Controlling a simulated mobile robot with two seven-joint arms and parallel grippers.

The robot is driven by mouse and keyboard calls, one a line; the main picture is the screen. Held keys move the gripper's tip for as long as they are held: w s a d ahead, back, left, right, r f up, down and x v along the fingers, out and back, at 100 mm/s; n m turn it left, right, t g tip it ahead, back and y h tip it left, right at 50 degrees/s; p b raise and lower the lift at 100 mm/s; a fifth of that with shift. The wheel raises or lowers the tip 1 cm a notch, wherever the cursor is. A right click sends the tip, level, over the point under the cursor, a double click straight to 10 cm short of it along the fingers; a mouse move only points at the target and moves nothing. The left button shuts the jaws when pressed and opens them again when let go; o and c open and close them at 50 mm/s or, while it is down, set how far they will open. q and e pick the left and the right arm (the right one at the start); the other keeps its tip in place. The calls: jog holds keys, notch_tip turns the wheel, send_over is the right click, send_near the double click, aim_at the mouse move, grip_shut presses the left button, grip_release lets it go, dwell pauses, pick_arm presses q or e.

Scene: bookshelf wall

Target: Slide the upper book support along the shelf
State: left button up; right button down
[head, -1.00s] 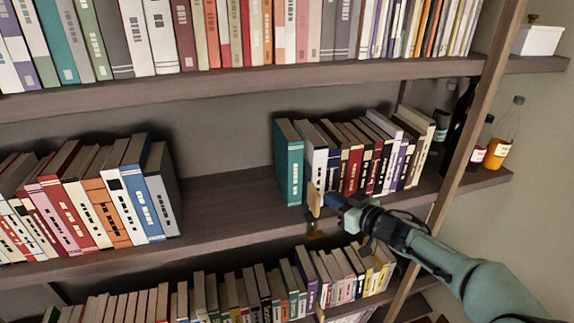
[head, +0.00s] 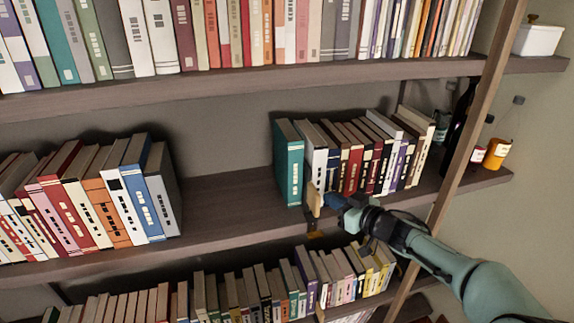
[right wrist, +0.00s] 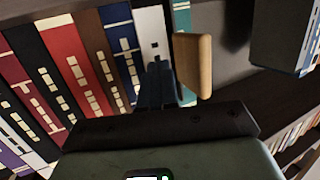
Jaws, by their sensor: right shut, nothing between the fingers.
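The upper book support (head: 314,199) is a small tan wooden upright at the front edge of the middle shelf. It stands in front of the teal book and the white book at the left end of the right-hand row. My right gripper (head: 329,200) is shut and empty, just right of the support in the head view. In the right wrist view the blue fingers (right wrist: 156,88) are close beside the wooden support (right wrist: 192,66); I cannot tell if they touch it. The support's foot is hidden. My left gripper is not in view.
The middle shelf (head: 230,200) is bare between the support and the left-hand book row (head: 100,195). A shelf post (head: 468,150) stands right of the books, with bottles (head: 497,153) beyond it. A lower book row (head: 270,290) lies beneath my right arm.

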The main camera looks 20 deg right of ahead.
jog(key=shift+a, duration=0.1)
dwell(0.4)
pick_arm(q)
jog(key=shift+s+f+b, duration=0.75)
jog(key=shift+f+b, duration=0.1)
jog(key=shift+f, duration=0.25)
pick_arm(e)
jog(key=a, duration=0.7)
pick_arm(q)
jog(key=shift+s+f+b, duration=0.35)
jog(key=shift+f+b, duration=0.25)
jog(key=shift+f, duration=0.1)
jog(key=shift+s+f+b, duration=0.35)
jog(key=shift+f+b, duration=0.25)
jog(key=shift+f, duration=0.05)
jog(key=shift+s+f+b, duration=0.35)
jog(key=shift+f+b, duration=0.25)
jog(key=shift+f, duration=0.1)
pick_arm(e)
jog(key=a, duration=0.7)
